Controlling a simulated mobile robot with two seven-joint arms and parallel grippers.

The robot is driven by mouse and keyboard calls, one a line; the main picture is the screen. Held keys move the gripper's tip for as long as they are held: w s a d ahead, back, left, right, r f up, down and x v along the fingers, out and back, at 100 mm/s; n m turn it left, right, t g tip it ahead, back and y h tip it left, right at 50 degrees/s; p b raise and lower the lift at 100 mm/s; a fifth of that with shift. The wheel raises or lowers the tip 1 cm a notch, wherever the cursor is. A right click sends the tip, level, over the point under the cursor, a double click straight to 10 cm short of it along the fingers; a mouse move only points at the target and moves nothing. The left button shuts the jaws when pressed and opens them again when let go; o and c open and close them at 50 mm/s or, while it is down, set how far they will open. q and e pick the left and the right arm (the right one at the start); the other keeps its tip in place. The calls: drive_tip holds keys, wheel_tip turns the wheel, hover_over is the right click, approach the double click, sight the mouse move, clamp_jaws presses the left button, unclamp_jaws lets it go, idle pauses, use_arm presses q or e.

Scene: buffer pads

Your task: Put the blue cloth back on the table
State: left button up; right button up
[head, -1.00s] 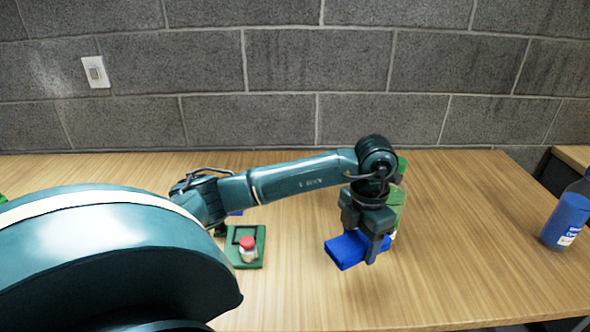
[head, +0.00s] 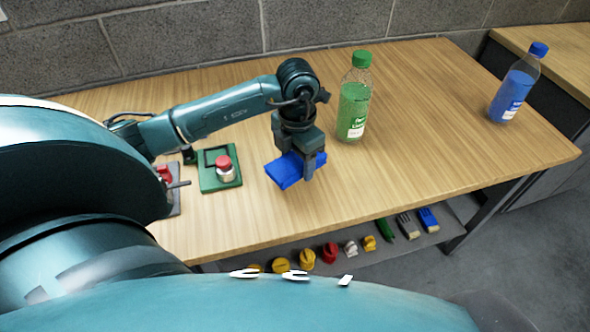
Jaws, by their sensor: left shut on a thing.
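The blue cloth (head: 284,172) is a folded blue block. My left gripper (head: 308,172) points down and is shut on it, over the middle of the wooden table (head: 420,125). The cloth looks a little above the table top, though the exact gap is hard to tell. My right gripper is not in view.
A green bottle (head: 353,105) stands just right of my left gripper. A blue bottle (head: 514,88) stands at the table's far right. A green pad with a red-capped jar (head: 225,170) lies left of the cloth. Several small items lie on a lower shelf (head: 455,228).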

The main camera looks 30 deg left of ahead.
sight(297, 172)
use_arm(q)
drive_tip(key=shift+f, duration=2.55)
drive_tip(key=o, duration=1)
drive_tip(key=shift+r, duration=0.35)
wheel_tip(297, 172, up, 12)
drive_tip(key=shift+f, duration=0.15)
